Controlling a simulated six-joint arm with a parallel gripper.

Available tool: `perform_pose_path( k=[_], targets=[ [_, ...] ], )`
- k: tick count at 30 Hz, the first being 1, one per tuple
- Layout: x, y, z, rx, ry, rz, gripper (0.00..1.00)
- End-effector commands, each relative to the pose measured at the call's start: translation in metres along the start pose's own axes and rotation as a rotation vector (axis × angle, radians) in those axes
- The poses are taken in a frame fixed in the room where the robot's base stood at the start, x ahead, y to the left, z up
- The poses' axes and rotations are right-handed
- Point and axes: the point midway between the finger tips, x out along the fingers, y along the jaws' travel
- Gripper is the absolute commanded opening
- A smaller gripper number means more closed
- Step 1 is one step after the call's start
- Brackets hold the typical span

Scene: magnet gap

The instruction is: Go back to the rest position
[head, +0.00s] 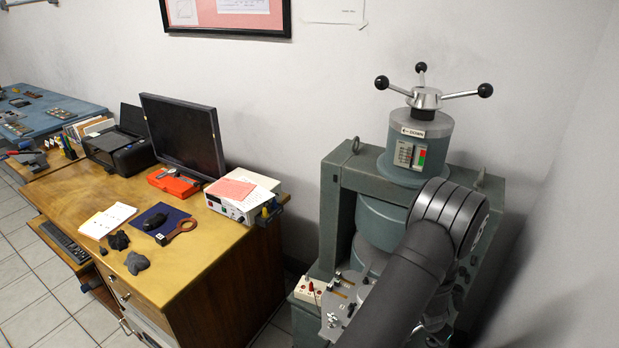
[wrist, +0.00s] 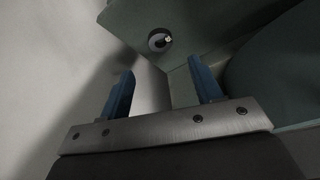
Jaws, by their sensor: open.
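My gripper (wrist: 163,88) shows in the wrist view with its two blue fingers apart and nothing between them. Beyond the fingertips is a grey-green panel with a round dark fitting (wrist: 159,41) on it. I cannot tell how far the fingers are from the panel. In the head view my dark arm reaches up in front of the grey-green magnet machine (head: 336,205) and hides part of its right side. My gripper is hidden in that view.
A wooden desk (head: 217,247) stands left of the machine, with a monitor (head: 181,130), a printer (head: 117,147) and a white instrument box (head: 238,205). A three-armed handwheel (head: 426,97) tops the machine. A white wall (head: 285,110) runs close behind.

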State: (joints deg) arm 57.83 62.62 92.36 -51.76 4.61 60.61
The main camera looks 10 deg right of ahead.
Motion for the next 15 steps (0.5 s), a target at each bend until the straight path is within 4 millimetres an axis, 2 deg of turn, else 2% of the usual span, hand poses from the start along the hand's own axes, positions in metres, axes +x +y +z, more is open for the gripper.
perform_pose_path(
  k=[3,15],
  targets=[
    [0.02,0.0,0.001,-0.001,-0.002,0.0,0.59],
    [0.077,0.0,0.0,-0.001,-0.001,-0.002,0.59]
  ],
)
